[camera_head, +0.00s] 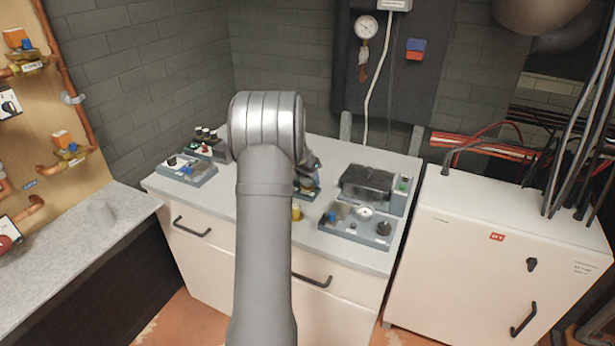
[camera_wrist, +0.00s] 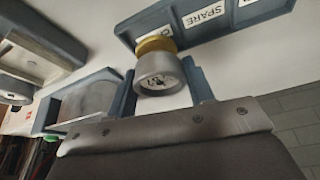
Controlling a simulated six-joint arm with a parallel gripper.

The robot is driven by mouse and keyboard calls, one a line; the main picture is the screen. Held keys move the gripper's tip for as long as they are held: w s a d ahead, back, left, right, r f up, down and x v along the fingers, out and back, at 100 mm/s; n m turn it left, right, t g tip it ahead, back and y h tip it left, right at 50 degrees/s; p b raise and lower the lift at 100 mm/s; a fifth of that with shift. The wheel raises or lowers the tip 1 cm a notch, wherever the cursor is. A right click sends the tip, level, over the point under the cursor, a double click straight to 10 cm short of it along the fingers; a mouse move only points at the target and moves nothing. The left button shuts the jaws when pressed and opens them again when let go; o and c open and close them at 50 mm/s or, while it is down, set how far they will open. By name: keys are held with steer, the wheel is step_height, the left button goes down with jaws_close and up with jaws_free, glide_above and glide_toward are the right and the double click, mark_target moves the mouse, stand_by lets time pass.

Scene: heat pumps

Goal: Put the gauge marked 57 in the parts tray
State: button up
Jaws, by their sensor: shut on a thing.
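My gripper (camera_wrist: 162,86) is shut on a round silver gauge (camera_wrist: 153,82), which sits between its two blue-grey fingers in the wrist view. The gauge's small pale face has dark marks too small to read, so I cannot confirm 57. A yellow piece (camera_wrist: 155,45) shows directly behind it; I cannot tell whether it is part of the gauge. A blue-grey holder (camera_wrist: 222,18) with white labels, one reading SPARE, lies just beyond. I cannot tell which container is the parts tray.
On the counter (camera_head: 335,150), a yellow cylinder (camera_head: 297,212) stands right of my arm. A grey panel (camera_head: 350,232) with a dial and knobs, and a dark-topped box (camera_head: 367,183), stand further right. Another grey unit (camera_head: 187,169) is at left. A white cabinet (camera_head: 495,240) stands right.

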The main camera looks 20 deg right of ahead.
steer(key=shift+f, duration=1.1)
steer(key=o, duration=1.2)
steer(key=shift+f, duration=0.1)
steer(key=v, duration=1.7)
steer(key=shift+s+a, duration=0.1)
steer(key=shift+a, duration=0.05)
steer(key=x, duration=1.7)
steer(key=shift+d, duration=0.2)
